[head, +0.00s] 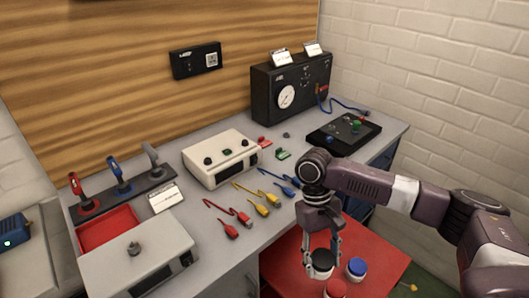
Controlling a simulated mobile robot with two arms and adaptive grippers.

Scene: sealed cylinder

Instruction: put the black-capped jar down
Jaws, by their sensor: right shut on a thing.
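The black-capped jar (321,262) is between the fingers of my right gripper (322,254), which is shut on it. The jar is over the red surface (285,264) at the lower middle. I cannot tell whether its base touches that surface. A blue-capped jar (356,269) is close on its right. A red-capped jar (336,289) is just in front, partly cut off by the bottom edge. My left gripper is not in view.
The grey bench (224,262) behind holds a white instrument (220,158), coloured cables (254,197) and a black gauge box (291,88). The red surface has bare room left of the jars and to their right. A small yellow item (407,287) is at the right.

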